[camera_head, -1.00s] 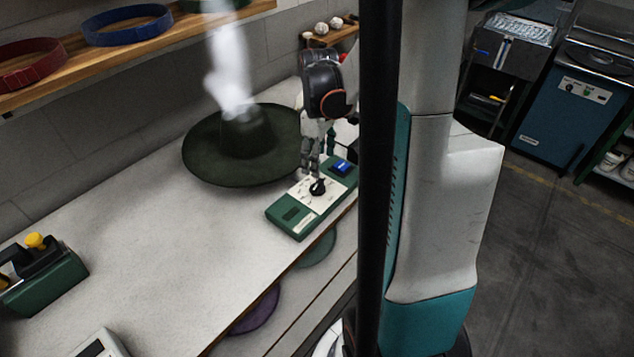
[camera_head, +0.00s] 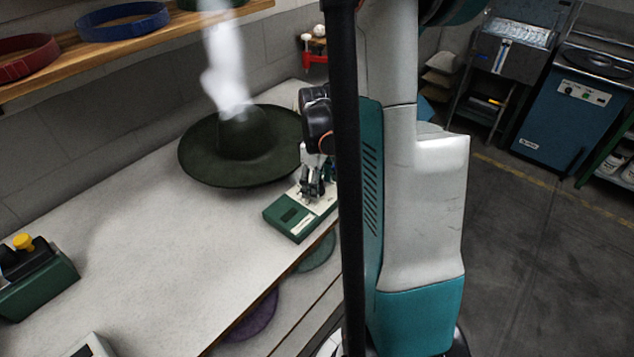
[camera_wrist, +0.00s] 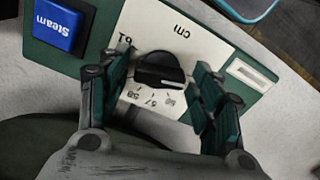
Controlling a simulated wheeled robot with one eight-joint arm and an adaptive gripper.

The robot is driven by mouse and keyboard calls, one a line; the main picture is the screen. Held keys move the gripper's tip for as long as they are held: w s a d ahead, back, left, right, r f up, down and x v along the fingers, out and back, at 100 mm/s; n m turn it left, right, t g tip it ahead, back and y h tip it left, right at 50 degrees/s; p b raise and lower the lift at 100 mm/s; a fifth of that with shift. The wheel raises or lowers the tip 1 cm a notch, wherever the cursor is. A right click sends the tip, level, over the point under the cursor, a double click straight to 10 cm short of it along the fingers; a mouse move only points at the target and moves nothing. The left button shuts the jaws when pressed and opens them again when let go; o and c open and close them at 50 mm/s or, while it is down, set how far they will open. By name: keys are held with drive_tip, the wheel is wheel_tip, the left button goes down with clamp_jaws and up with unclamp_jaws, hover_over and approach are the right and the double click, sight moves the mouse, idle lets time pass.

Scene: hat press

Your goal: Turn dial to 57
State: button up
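The black dial (camera_wrist: 160,70) sits on a white scale plate (camera_wrist: 150,28) on a green control box (camera_head: 290,220). Printed marks by the dial include 61, 58 and 57, with 57 just below the dial in the wrist view. I cannot tell exactly where its pointer aims. My gripper (camera_wrist: 161,74) is open, with its two fingers on either side of the dial and a visible gap to it. In the head view my gripper (camera_head: 312,184) is over the box and hides the dial.
A blue Steam button (camera_wrist: 58,27) is on the same box. A dark green hat (camera_head: 205,160) lies behind it on the white bench (camera_head: 150,240), with steam above. A green device with a yellow knob (camera_head: 35,280) stands at left. The bench's middle is clear.

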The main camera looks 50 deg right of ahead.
drive_tip(key=c, duration=0.6)
drive_tip(key=shift+m, duration=0.4)
drive_tip(key=m, duration=0.7)
drive_tip(key=shift+m+b, duration=0.3)
drive_tip(key=shift+b, duration=0.1)
drive_tip(key=m, duration=0.5)
drive_tip(key=shift+a, duration=0.1)
drive_tip(key=shift+m, duration=2.4)
